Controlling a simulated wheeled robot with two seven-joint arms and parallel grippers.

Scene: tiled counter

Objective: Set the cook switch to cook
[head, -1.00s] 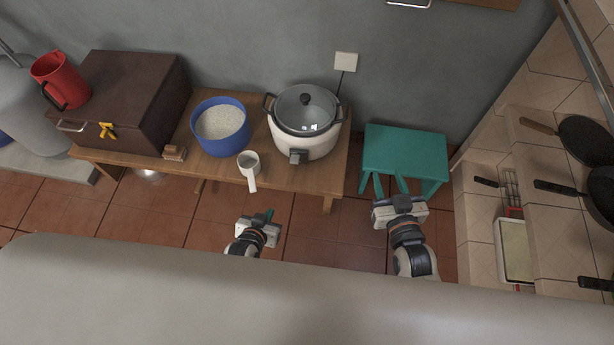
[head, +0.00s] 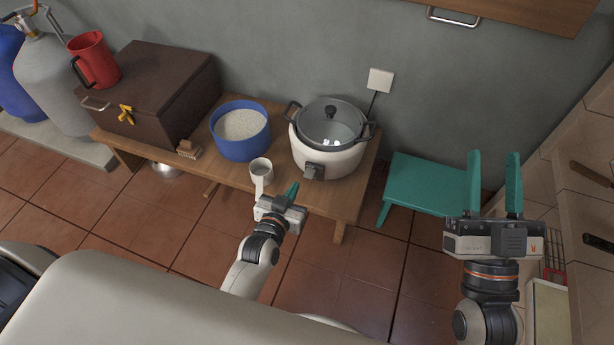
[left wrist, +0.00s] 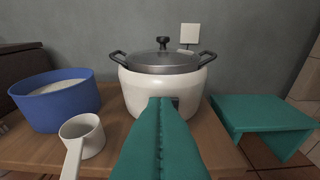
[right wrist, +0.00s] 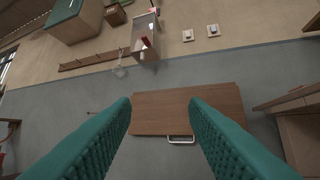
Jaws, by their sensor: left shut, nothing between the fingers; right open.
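The white rice cooker (head: 338,157) with a grey rim and glass lid stands on the low wooden table, and it also shows in the left wrist view (left wrist: 136,92). Its dark switch panel (head: 314,171) is low on the front; in the left wrist view my fingers mostly hide it. My left gripper (head: 291,190) is shut and empty, in front of the cooker and pointing toward its front, apart from it in the head view. My right gripper (head: 495,184) is open and empty, raised at the right over the green stool's side. The switch's position is too small to tell.
A blue bowl of rice (head: 240,133) and a white cup with a handle (head: 261,171) stand left of the cooker. A brown box (head: 165,95) with a red jug (head: 95,60) is further left. A green stool (head: 425,185) stands right of the table.

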